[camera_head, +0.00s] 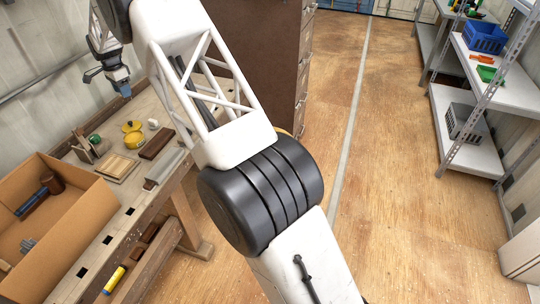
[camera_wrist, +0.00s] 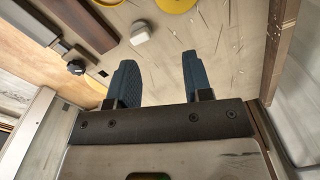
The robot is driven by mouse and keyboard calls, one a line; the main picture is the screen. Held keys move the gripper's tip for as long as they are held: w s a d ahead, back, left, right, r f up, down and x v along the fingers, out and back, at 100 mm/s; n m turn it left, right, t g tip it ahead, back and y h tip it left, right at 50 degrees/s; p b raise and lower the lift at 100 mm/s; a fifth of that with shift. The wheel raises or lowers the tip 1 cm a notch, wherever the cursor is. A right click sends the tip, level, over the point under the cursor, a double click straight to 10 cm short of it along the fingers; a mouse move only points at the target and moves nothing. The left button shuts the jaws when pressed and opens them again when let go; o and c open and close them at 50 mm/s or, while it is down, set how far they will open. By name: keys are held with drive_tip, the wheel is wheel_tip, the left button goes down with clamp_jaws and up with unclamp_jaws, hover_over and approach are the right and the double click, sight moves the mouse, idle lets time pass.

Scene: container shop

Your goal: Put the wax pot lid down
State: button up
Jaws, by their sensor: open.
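The yellow wax pot (camera_head: 133,142) stands on the workbench. A yellow lid-like disc (camera_head: 131,126) is just behind it on the bench, apart from my gripper. Two yellow round things show cut off at the top edge of the wrist view, one near the middle (camera_wrist: 175,4) and one to its left (camera_wrist: 107,2); I cannot tell there which is the lid. My gripper (camera_head: 124,90) is above the bench's far part, behind the pot and disc. In the wrist view its blue fingers (camera_wrist: 158,68) are apart, with nothing between them.
A small white block (camera_head: 153,124) lies beside the pot. A dark brown block (camera_head: 156,141), a wooden frame (camera_head: 117,167) and a grey-bladed tool (camera_head: 164,168) lie nearby. An open cardboard box (camera_head: 75,222) takes the bench's near left. A brown cabinet (camera_head: 262,50) stands behind.

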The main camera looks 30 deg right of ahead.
drive_tip(key=s+d+r+n, duration=0.2)
drive_tip(key=s+d+r, duration=0.45)
drive_tip(key=s, duration=0.45)
drive_tip(key=s+d+r+n+t, duration=0.1)
drive_tip(key=s+d+r+n, duration=0.1)
drive_tip(key=s+d+r, duration=0.55)
drive_tip(key=s+d+r+n, duration=0.2)
drive_tip(key=s+d+r, duration=0.45)
drive_tip(key=s, duration=0.65)
drive_tip(key=s+d+f+n, duration=0.1)
drive_tip(key=s+d+n, duration=0.1)
drive_tip(key=s, duration=1.1)
drive_tip(key=s+d+f+n+t, duration=0.1)
drive_tip(key=s+d+f+n, duration=0.1)
drive_tip(key=s, duration=1.2)
drive_tip(key=s+d+f+n, duration=0.1)
drive_tip(key=s+d, duration=0.3)
drive_tip(key=s, duration=0.9)
drive_tip(key=shift+s+d+f+n, duration=0.2)
drive_tip(key=shift+s+f+n, duration=0.1)
drive_tip(key=shift+n, duration=0.5)
